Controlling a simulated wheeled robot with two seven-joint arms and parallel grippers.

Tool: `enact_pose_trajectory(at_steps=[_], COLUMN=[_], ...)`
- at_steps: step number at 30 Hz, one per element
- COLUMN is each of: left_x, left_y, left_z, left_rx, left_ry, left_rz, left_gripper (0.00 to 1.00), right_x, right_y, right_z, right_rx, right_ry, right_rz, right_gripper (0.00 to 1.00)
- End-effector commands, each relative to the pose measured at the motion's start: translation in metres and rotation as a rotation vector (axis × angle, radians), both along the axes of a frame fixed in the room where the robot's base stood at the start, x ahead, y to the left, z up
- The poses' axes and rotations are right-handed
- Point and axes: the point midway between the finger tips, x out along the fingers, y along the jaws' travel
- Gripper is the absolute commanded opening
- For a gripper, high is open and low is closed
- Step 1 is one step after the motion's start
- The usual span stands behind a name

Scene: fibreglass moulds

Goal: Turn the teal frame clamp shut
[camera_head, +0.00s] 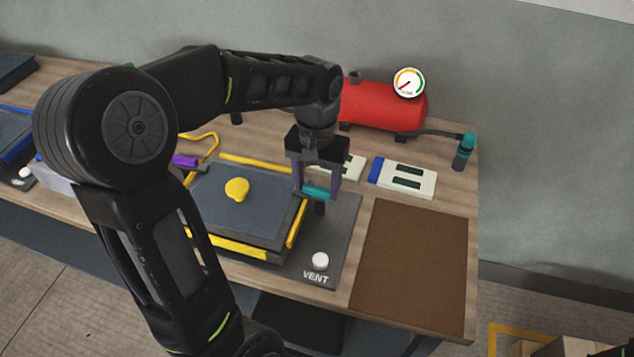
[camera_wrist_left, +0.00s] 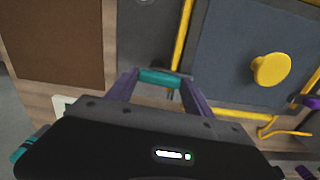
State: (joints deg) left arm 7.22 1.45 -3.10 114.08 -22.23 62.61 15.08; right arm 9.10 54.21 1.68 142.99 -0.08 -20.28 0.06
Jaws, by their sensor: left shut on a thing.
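The teal frame clamp (camera_head: 317,192) stands on a dark post at the right edge of the yellow-edged mould frame (camera_head: 232,242). My left gripper (camera_head: 317,194) reaches down from above, its purple fingers shut on the teal clamp bar. In the left wrist view the teal bar (camera_wrist_left: 159,78) lies between the two fingertips (camera_wrist_left: 158,82), beside the yellow frame edge. A yellow knob (camera_head: 237,189) sits on the dark panel inside the frame. My right gripper is not in view.
A white VENT button (camera_head: 320,261) is on the grey base. Behind stand a red tank (camera_head: 378,106) with a gauge (camera_head: 409,82) and a teal-topped nozzle (camera_head: 464,152). White-and-blue cards (camera_head: 403,178) lie near a bare brown mat (camera_head: 412,262).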

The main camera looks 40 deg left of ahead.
Motion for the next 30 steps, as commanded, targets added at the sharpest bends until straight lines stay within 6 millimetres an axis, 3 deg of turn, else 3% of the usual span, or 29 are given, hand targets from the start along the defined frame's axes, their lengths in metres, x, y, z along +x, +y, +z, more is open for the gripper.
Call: enact_pose_trajectory(at_steps=[6, 7, 15, 24, 30], left_x=[0.001, 0.001, 0.0, 0.001, 0.001], left_y=[0.0, 0.0, 0.0, 0.0, 0.0], left_z=[0.001, 0.001, 0.0, 0.003, 0.023], left_rx=[0.001, 0.001, 0.0, 0.001, 0.001], left_ry=[-0.003, -0.003, -0.001, -0.002, -0.005], left_rz=[-0.001, -0.001, -0.002, -0.002, -0.003], left_gripper=[0.2, 0.61, 0.82, 0.82, 0.82], right_x=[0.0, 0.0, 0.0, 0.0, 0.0], right_y=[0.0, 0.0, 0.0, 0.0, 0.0], right_z=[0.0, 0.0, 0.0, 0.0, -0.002], right_rx=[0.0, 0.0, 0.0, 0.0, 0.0], right_ry=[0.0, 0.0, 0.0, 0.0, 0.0], right_rz=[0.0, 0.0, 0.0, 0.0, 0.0], right_gripper=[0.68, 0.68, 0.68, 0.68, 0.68])
